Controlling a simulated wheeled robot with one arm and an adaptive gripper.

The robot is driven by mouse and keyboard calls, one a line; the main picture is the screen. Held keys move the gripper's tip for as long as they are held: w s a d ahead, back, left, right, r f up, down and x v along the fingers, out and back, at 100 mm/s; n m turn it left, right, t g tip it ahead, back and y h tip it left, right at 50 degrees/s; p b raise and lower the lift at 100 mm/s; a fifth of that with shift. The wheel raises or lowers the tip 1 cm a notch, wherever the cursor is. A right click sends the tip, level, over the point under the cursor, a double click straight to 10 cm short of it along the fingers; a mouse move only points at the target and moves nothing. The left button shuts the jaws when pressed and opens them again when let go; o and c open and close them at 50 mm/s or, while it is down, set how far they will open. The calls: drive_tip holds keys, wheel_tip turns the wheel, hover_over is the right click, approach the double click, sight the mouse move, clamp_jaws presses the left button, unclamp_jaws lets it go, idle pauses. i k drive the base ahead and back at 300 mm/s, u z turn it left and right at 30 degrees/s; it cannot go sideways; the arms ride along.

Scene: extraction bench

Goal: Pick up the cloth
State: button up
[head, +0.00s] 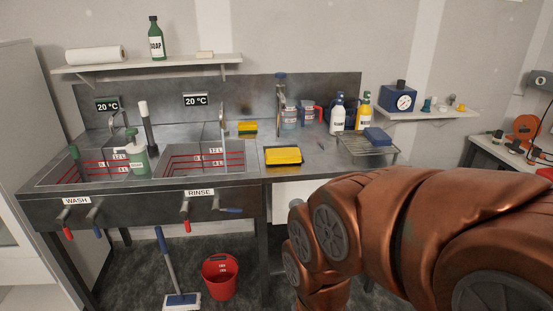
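A flat yellow folded-looking piece (283,155) with a dark edge lies on the steel counter, right of the rinse basin; it may be the cloth. A smaller yellow block (248,127) sits farther back, behind the basin's right side. A blue block (377,136) rests on the wire rack at the right. I cannot tell for sure from their surfaces which of these is cloth. My copper arm fills the lower right, in front of the counter. My gripper is not in view.
The wash basin (75,172) and rinse basin (190,172) take up the counter's left. A soap dispenser (137,158) stands between them. Bottles (338,115) and jugs (290,117) stand at the back right, near the wire rack (368,150). A red bucket (220,277) and a mop (181,300) are on the floor.

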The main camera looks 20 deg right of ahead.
sight(285, 154)
drive_tip(key=z, duration=0.6)
drive_tip(key=i, duration=1.5)
drive_tip(key=u, duration=0.85)
